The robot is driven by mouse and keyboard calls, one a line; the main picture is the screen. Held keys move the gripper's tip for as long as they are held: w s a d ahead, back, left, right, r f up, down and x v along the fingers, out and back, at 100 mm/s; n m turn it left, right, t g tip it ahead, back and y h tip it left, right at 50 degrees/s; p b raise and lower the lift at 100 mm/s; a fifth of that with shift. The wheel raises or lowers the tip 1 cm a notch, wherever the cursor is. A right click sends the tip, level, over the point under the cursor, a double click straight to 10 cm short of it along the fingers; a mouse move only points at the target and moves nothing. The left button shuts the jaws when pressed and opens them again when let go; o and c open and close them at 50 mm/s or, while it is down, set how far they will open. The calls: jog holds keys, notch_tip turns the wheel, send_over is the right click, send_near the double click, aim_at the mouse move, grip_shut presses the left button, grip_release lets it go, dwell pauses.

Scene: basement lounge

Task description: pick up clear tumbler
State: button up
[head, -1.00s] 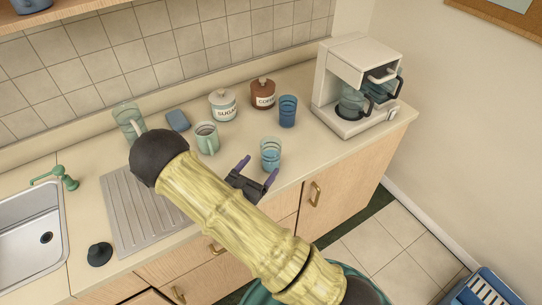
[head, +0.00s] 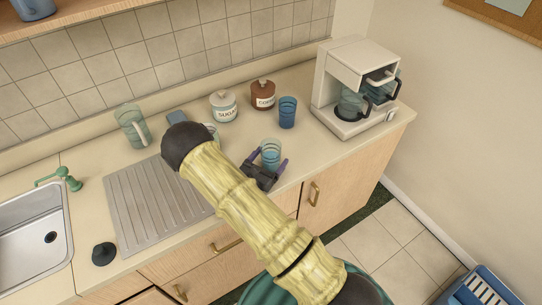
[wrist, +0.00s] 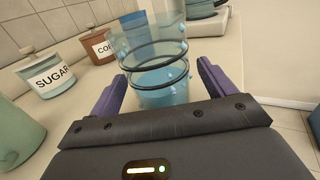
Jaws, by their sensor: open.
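The clear tumbler (head: 271,153) stands upright near the front edge of the counter. It is see-through with dark rings and a bluish lower part. My gripper (head: 269,168) is open, with its purple fingers on either side of the tumbler. In the wrist view the tumbler (wrist: 158,75) sits between the two spread fingers, its lower part level with them. The tumbler's base is partly hidden by my gripper.
A blue cup (head: 287,112) stands behind the tumbler. The sugar jar (head: 223,106), coffee jar (head: 263,95) and coffee maker (head: 355,88) stand farther back. A green mug (wrist: 17,130) is left of my gripper. A clear pitcher (head: 133,127) stands by the drainboard (head: 155,205).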

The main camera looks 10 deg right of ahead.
jog(key=shift+w+d, duration=0.3)
jog(key=shift+w, duration=0.05)
jog(key=c, duration=1.2)
